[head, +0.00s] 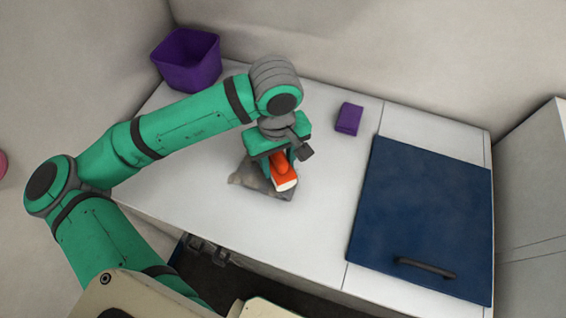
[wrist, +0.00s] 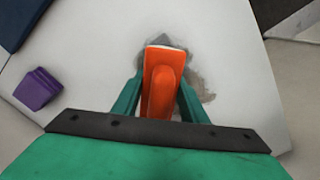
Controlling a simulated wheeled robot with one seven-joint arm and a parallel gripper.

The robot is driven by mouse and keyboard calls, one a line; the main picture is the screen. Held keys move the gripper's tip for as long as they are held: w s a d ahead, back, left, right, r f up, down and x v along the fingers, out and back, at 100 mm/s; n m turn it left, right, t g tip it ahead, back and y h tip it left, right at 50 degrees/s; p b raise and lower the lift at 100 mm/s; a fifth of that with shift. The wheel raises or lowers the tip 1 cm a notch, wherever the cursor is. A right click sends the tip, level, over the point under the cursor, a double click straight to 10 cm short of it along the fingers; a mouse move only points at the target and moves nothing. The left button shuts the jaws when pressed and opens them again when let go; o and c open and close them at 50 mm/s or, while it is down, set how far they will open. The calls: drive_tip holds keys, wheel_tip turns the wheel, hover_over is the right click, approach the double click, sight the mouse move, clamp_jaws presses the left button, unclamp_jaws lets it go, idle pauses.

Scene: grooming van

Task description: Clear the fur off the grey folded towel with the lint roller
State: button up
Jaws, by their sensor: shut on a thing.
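The grey folded towel (head: 256,185) lies on the white counter, partly hidden under my gripper and the roller. Brownish fur (head: 243,180) shows on its left part in the head view, and a brown patch (wrist: 204,86) shows right of the roller in the wrist view. My gripper (head: 276,166) is shut on the orange lint roller (head: 281,170), which has a pale end. The roller (wrist: 162,75) sits between the two green fingers in the wrist view. The roller is over the towel; whether it touches the cloth I cannot tell.
A purple bin (head: 186,60) stands at the counter's back left. A small purple block (head: 348,118) lies right of my gripper. A dark blue panel (head: 425,215) with a black handle (head: 425,268) covers the counter's right part. The white counter (head: 325,200) between towel and panel is clear.

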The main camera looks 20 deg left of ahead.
sight(288, 177)
drive_tip(key=shift+s+a+f, duration=0.1)
drive_tip(key=shift+s+a, duration=0.1)
drive_tip(key=shift+a, duration=2.35)
drive_tip(key=shift+s+a, duration=0.15)
drive_tip(key=shift+a, duration=2.4)
drive_tip(key=shift+s, duration=0.65)
drive_tip(key=shift+w+d, duration=0.15)
drive_tip(key=shift+d, duration=3.4)
drive_tip(key=shift+w+d, duration=0.2)
drive_tip(key=shift+d, duration=3.1)
drive_tip(key=shift+s, duration=0.7)
drive_tip(key=shift+s+a, duration=0.2)
drive_tip(key=shift+a, duration=3.15)
drive_tip(key=shift+s+a, duration=0.15)
drive_tip(key=shift+a, duration=3.2)
